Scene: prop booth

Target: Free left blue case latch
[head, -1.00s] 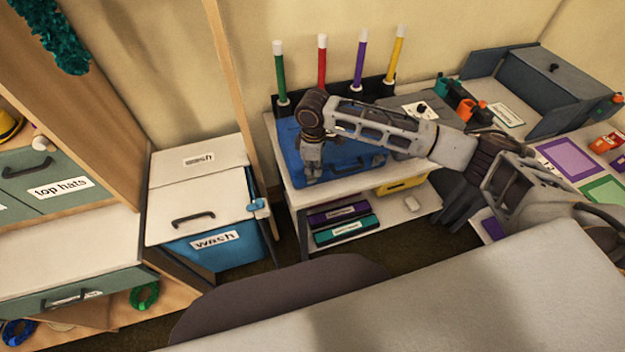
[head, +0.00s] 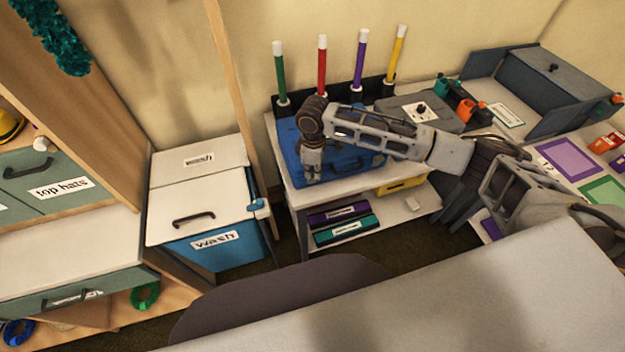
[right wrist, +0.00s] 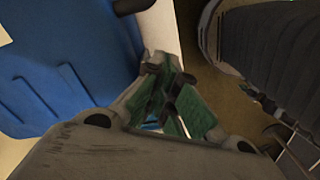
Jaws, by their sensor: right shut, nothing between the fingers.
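The blue case (head: 345,164) lies on the white-topped bench, with its handle along the front side. My right gripper (head: 312,174) points down at the case's front left part. It is shut and empty. In the right wrist view the blue case (right wrist: 60,65) fills the left side, and the green-padded fingertips (right wrist: 165,85) meet beside its edge. The left latch cannot be made out; my gripper covers that area. My left gripper is out of view.
Several coloured wands (head: 361,55) stand in a rack behind the case. A grey box with a knob (head: 415,110) is to its right. Purple and teal boxes (head: 345,231) lie on the shelf below. A wash bin (head: 215,245) stands to the left, across a gap.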

